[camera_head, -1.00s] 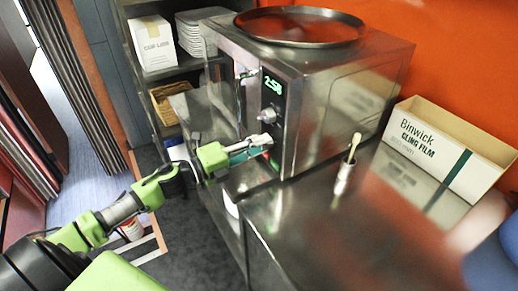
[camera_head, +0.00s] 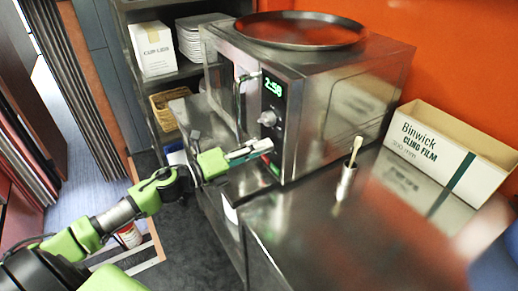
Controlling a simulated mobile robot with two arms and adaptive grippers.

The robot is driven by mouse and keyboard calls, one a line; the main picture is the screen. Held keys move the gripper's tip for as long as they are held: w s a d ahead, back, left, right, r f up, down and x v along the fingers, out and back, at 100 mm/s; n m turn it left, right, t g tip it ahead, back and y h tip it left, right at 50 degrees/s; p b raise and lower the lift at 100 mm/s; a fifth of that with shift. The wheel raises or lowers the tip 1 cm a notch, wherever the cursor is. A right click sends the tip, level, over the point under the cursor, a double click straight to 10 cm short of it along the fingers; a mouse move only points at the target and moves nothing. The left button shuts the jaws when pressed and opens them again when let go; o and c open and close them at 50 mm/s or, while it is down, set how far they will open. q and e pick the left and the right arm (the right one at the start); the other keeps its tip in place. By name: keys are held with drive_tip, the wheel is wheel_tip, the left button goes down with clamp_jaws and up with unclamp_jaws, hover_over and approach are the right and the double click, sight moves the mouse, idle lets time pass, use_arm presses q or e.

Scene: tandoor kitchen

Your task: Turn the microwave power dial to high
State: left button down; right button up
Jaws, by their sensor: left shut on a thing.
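The steel microwave (camera_head: 335,95) stands on the metal counter with its control panel facing left. A round silver dial (camera_head: 268,118) sits on the panel below the lit green display (camera_head: 272,86), clear of my fingers. My left gripper (camera_head: 262,148) reaches in from the left and is shut at the panel below that dial. Its fingers appear to be closed on a lower dial, which they hide almost fully. I cannot read the dial's setting or markings. My right gripper is not in view.
A round metal tray (camera_head: 300,42) lies on the microwave. A small metal cup (camera_head: 345,182) with a brush-like tool stands on the counter to the right. A cling film box (camera_head: 450,150) is by the orange wall. Shelves (camera_head: 180,72) with boxes stand behind at left.

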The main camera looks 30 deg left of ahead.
use_arm(q)
drive_tip(key=c, duration=1.8)
unclamp_jaws()
drive_tip(key=v, duration=1.2)
